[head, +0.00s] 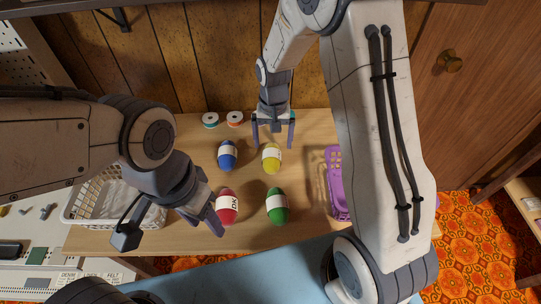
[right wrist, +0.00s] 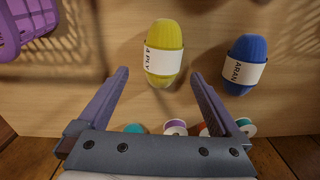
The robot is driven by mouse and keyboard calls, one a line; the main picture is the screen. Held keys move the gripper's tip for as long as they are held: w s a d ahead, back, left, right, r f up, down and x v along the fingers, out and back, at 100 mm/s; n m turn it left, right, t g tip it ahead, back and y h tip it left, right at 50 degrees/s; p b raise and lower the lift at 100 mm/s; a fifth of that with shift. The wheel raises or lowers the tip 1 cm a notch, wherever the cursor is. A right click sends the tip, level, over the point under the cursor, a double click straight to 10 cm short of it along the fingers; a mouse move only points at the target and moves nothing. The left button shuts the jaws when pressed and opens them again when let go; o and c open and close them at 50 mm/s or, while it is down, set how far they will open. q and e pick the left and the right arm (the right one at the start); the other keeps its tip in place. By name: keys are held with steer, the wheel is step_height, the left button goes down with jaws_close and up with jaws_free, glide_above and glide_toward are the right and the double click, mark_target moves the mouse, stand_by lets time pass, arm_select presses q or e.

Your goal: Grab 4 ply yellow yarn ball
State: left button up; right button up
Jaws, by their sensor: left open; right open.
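The yellow yarn ball (head: 271,158) lies on the wooden table, with a white band around it. In the right wrist view the yellow ball (right wrist: 164,54) shows "4 PLY" on its band and lies just beyond the fingertips. My right gripper (head: 273,143) is open and empty, behind the yellow ball in the head view; its fingers (right wrist: 160,78) are spread in the wrist view. My left gripper (head: 213,226) is open near the red yarn ball (head: 227,205), at its lower left. I cannot tell whether it touches the red ball.
A blue yarn ball (head: 228,154), labelled "ARAN" in the wrist view (right wrist: 246,66), lies left of the yellow. A green ball (head: 277,206) lies in front. Thread spools (head: 235,119) stand behind. A purple basket (head: 336,185) is right, a white basket (head: 103,203) left.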

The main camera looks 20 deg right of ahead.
mark_target(272, 150)
steer(key=shift+a+f, duration=0.15)
steer(key=shift+f, duration=2.9)
steer(key=c, duration=1.4)
steer(key=shift+r, duration=0.1)
